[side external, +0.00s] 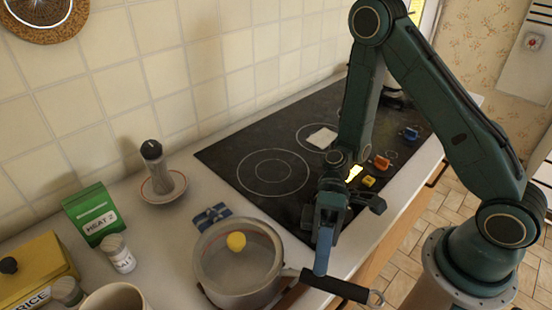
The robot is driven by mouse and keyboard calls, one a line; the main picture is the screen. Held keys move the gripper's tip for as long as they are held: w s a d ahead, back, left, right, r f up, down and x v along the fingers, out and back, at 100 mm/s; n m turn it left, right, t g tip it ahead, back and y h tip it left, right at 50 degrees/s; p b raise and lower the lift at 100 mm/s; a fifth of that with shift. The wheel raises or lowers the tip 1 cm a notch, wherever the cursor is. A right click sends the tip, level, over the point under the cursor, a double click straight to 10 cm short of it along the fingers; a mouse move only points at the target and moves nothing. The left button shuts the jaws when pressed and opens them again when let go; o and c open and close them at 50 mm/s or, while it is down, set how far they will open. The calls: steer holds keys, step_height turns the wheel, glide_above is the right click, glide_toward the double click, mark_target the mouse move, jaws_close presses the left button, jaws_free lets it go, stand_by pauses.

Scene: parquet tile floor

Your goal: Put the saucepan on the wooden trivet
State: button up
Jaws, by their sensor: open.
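The saucepan (213,280) is silver with a glass lid and a yellow knob. It stands on the counter at the lower middle, left of my gripper, its dark handle (345,289) pointing right. My gripper (322,262) is open and points down at the handle, its blue finger overlapping the handle's inner part in the picture. I cannot tell if it touches. No wooden trivet shows clearly. A brown patch beside the pan's lower right is too hidden to identify.
A black hob (272,172) lies behind, with a white square (322,138) and small coloured pieces on it. A pepper mill (155,168) stands on a saucer. A green box (93,212), a shaker (118,253), a yellow rice box (35,270) and a mug (112,298) crowd the left.

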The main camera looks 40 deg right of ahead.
steer(key=v, duration=0.9)
steer(key=shift+w+d, duration=0.15)
steer(key=shift+d, duration=0.1)
steer(key=shift+r+h, duration=0.15)
steer(key=shift+h, duration=0.15)
steer(key=s+d+r+m+t+h, duration=0.3)
steer(key=d+r+t+h, duration=0.3)
steer(key=d+r, duration=0.1)
steer(key=s+d+r+m+t+h, duration=0.3)
steer(key=d+r+t+h, duration=0.4)
steer(key=r, duration=0.1)
steer(key=shift+s, duration=0.2)
stand_by(0.7)
